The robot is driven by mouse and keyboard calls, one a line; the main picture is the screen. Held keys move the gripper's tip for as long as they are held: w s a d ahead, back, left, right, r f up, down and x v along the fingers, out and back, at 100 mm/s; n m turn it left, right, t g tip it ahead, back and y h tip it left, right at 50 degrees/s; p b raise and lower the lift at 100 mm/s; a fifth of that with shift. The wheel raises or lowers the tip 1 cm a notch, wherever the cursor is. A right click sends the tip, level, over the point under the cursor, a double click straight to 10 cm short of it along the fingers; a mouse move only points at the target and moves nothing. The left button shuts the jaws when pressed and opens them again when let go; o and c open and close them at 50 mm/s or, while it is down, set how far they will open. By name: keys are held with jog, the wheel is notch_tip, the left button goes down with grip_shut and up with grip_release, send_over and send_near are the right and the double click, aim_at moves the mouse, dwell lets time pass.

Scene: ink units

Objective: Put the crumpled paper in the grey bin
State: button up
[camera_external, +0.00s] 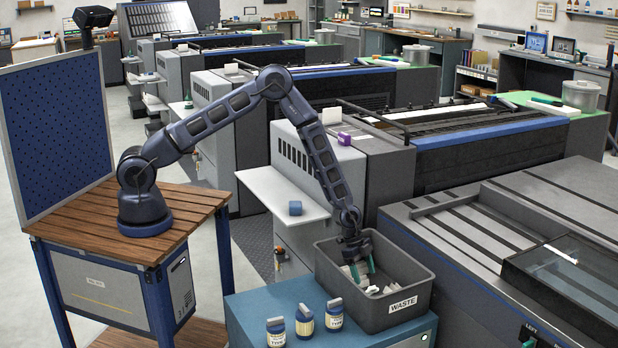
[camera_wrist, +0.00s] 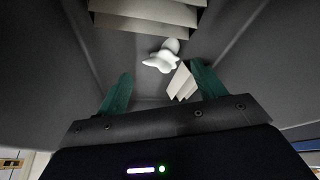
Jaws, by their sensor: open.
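The grey bin (camera_external: 358,312), labelled WASTE, stands on a blue cabinet, and its inner wall fills much of the wrist view (camera_wrist: 60,85). My gripper (camera_external: 361,270) points down inside the bin's opening. In the wrist view my gripper (camera_wrist: 161,78) has its two green fingers spread, with nothing held between them. A white crumpled paper (camera_wrist: 161,57) lies inside the bin, a little beyond the fingertips. Pale folded paper pieces (camera_wrist: 181,82) lie near the right finger, partly hidden by it. In the external view, several whitish pieces (camera_external: 388,289) show in the bin, too small to tell apart.
Three small labelled bottles (camera_external: 305,320) stand on the blue cabinet (camera_external: 250,302) in front of the bin. A large grey machine (camera_external: 470,270) stands close on the right.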

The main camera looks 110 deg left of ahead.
jog(key=s+d+r+y, duration=0.1)
jog(key=s+d+r, duration=0.4)
jog(key=r, duration=0.9)
jog(key=s+d+r+n, duration=0.1)
jog(key=s+d+r, duration=0.2)
jog(key=s+r, duration=0.7)
jog(key=s+d+r+y, duration=0.1)
jog(key=s+d+r, duration=0.25)
jog(key=r, duration=1.35)
jog(key=s+d+r+n, duration=0.1)
jog(key=s+d+r, duration=0.2)
jog(key=s+r, duration=0.3)
jog(key=s+d+r+n, duration=0.15)
jog(key=s+r, duration=0.25)
jog(key=s, duration=0.5)
jog(key=s+d+r+n, duration=0.1)
jog(key=s+d+r, duration=0.1)
jog(key=s, duration=1.4)
jog(key=shift+s+d, duration=0.4)
jog(key=shift+r, duration=0.1)
